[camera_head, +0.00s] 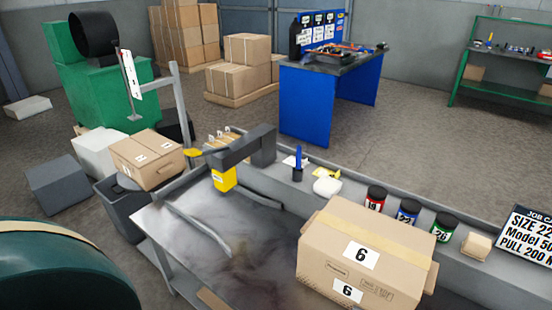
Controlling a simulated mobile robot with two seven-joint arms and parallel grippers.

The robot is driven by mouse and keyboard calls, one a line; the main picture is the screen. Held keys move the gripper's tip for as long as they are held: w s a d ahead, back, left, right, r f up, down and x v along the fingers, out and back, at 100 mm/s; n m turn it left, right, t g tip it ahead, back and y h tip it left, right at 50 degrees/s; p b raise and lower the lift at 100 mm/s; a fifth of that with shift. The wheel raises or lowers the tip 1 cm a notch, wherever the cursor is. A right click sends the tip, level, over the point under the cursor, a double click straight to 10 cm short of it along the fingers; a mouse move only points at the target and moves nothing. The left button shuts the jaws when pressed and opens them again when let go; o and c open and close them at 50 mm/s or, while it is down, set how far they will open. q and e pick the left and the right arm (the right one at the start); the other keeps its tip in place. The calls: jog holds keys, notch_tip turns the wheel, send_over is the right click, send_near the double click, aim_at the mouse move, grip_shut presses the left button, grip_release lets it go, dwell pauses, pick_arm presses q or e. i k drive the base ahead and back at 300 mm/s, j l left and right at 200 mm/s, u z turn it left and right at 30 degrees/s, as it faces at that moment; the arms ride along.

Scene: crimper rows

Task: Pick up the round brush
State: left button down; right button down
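I cannot make out a round brush for certain. A small upright blue item (298,158) with a dark lower part stands on the bench's rear ledge; it is too small to tell whether it is the brush. A white rounded item (327,187) lies just right of it, with a small yellow item (327,173) behind. A large cardboard box (340,238) marked 6 stands on the bench and hides part of its surface. Neither of my grippers is in view.
The metal bench (190,245) has clear room left of the box. A dark grey and yellow tool (224,178) overhangs it. Jars marked 19 (375,199), 22 (407,213) and 26 (444,227) line the ledge. A dark green rounded body (60,270) fills the lower left.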

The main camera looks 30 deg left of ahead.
aim_at(298, 169)
jog(key=u, duration=0.85)
jog(key=k+j, duration=0.05)
